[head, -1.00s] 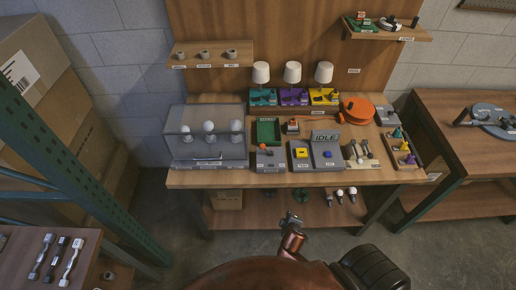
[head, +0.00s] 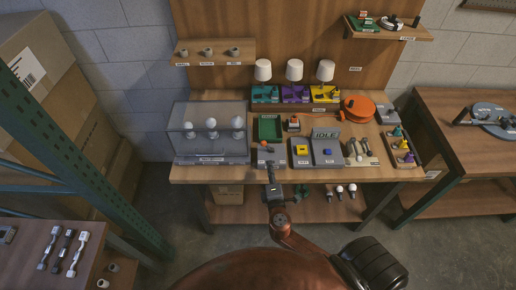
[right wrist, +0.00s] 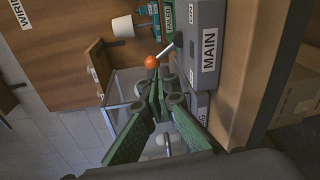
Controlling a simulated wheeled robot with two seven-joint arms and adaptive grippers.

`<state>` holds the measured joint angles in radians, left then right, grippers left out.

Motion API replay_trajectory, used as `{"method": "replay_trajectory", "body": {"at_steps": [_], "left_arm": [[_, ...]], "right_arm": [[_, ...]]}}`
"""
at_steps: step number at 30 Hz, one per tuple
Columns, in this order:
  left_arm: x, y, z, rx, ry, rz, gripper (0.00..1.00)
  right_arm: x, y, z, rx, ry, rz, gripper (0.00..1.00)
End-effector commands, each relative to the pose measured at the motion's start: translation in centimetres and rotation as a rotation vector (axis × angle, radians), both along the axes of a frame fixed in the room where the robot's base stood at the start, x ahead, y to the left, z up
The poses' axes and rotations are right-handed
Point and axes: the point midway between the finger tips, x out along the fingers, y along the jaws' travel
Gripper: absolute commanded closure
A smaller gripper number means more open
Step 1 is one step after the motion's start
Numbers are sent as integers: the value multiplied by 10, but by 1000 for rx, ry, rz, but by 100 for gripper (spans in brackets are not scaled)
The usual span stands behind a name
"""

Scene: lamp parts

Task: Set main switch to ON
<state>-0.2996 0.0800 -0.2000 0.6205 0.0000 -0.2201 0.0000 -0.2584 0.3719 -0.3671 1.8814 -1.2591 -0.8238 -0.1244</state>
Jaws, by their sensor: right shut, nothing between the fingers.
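The main switch is a grey box (head: 271,158) at the front edge of the workbench, left of the box with the yellow button. In the right wrist view its housing (right wrist: 207,45) carries a MAIN label, with part of an ON label near the top of the picture. A metal lever with an orange ball knob (right wrist: 151,62) sticks out of it, tilted. My right gripper (right wrist: 157,84) is shut and empty, its green fingertips close to the knob; contact cannot be told. In the head view the right gripper (head: 270,168) is just in front of the switch. My left gripper is not visible.
A clear case with bulbs (head: 208,133) stands left of the switch. A green tray (head: 269,129) is behind it. Grey boxes with yellow and blue buttons (head: 326,151) stand to the right. The workbench front edge (head: 220,175) is close under my gripper.

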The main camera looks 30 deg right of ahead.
Motion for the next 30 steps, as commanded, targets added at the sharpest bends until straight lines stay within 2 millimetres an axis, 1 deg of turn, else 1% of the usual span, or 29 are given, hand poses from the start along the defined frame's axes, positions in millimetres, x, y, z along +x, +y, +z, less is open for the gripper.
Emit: {"method": "replay_trajectory", "body": {"at_steps": [1, 3, 6, 14, 18, 20, 23, 30], "left_arm": [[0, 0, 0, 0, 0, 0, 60], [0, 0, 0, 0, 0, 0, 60], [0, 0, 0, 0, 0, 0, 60], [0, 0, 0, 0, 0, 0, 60], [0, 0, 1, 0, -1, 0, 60], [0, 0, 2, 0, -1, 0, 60], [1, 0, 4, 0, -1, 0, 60], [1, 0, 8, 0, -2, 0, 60]], "right_arm": [[7, 9, 1, -52, -2, 36, 100], [13, 18, 2, -106, -3, 74, 100], [16, 25, 2, -141, -4, 98, 100], [16, 26, 2, -143, -3, 100, 100], [21, 24, 3, -143, -5, 100, 100], [27, 22, 3, -143, -6, 100, 100], [41, 16, 4, -144, -7, 99, 100], [82, 1, 0, -143, -5, 99, 100]]}}
